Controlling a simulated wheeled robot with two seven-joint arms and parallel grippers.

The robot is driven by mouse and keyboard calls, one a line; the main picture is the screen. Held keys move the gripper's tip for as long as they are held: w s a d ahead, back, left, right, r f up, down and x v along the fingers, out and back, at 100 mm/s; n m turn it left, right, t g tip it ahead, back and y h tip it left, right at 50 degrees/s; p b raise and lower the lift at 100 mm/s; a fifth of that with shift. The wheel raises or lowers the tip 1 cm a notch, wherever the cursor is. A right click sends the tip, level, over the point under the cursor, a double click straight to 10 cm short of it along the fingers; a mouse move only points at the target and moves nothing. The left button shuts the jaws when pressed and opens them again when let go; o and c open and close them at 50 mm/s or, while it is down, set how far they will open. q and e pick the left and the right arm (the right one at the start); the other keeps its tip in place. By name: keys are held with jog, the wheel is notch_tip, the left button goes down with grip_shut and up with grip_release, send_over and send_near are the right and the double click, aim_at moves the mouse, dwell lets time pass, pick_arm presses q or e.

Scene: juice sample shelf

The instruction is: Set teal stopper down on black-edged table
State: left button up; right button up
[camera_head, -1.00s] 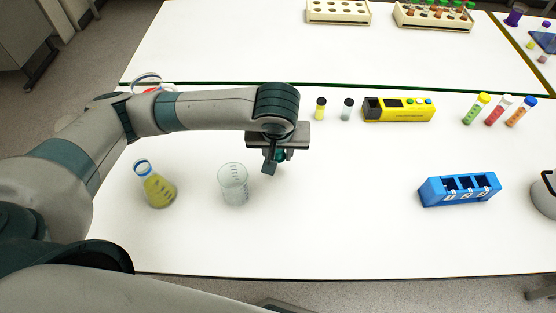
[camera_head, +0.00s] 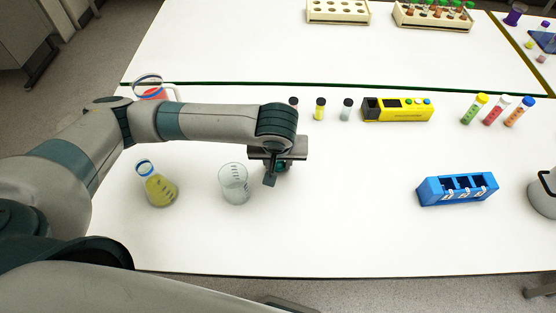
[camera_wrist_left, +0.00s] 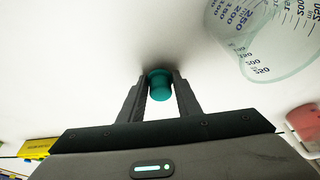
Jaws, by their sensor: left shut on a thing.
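The teal stopper (camera_wrist_left: 160,85) is between the fingertips of my left gripper (camera_wrist_left: 160,92) in the left wrist view, with the white tabletop close behind it. In the head view my left gripper (camera_head: 273,175) points down just right of the clear beaker (camera_head: 234,184), and a bit of the stopper (camera_head: 282,167) shows behind a finger. The gripper is shut on the stopper. I cannot tell whether the stopper touches the table. The black-edged table (camera_head: 330,235) is white with a dark front edge.
A flask of yellow liquid (camera_head: 159,188) stands left of the beaker. A blue rack (camera_head: 457,190) is at right. Small vials (camera_head: 320,109), a yellow device (camera_head: 397,109) and colored tubes (camera_head: 490,110) line the back. The middle front of the table is clear.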

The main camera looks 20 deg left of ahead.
pick_arm(q)
jog(key=o, duration=1)
jog(key=shift+f, duration=0.1)
jog(key=shift+s+r, duration=0.1)
jog(key=shift+r, duration=0.45)
jog(key=shift+b+v, duration=0.45)
jog(key=shift+v, duration=5.1)
